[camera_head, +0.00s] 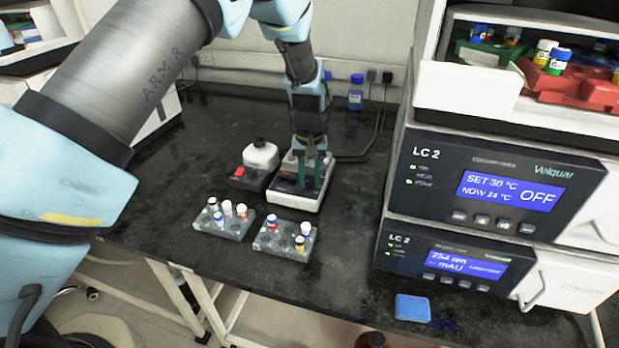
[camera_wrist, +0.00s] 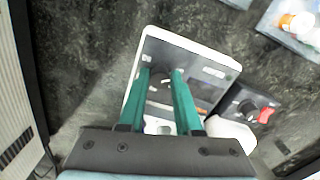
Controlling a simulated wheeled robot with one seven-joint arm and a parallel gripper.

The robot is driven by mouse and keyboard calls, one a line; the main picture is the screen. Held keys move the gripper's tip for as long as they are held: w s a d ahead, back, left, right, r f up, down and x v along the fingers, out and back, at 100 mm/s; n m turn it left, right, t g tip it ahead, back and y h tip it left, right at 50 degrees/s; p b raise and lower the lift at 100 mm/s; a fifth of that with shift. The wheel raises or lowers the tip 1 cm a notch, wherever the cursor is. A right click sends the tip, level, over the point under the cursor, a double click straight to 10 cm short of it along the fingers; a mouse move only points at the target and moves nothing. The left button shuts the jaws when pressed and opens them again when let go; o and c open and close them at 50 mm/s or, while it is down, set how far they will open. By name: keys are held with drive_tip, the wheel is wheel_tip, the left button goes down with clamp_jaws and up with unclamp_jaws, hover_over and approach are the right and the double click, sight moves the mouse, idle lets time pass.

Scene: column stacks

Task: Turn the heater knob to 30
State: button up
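A small white benchtop unit with a dark top panel (camera_head: 311,201) stands on the black bench; I take it for the heater. It also shows in the wrist view (camera_wrist: 206,61). My gripper (camera_head: 312,160) points down over it. In the wrist view my gripper's two green fingers (camera_wrist: 160,71) are apart, with their tips over the unit's front panel. The knob's scale and pointer are too small to read.
Two vial racks (camera_head: 225,226) (camera_head: 285,240) sit in front. The LC 2 stack (camera_head: 480,185) stands right, its display reading SET 30 °C, NOW 24 °C, OFF. A blue-capped bottle (camera_head: 355,93) stands behind.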

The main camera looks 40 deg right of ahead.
sight(309, 181)
clamp_jaws()
drive_tip(key=shift+m, duration=0.3)
drive_tip(key=m+b, duration=0.2)
drive_tip(key=m, duration=0.3)
drive_tip(key=shift+b, duration=0.3)
drive_tip(key=m, duration=0.6)
drive_tip(key=shift+w+b, duration=0.1)
drive_tip(key=shift+b, duration=0.3)
drive_tip(key=o, duration=0.5)
unclamp_jaws()
drive_tip(key=shift+r, duration=0.15)
wheel_tip(309, 181, up, 11)
drive_tip(key=shift+f+b, duration=0.2)
drive_tip(key=shift+b, duration=1)
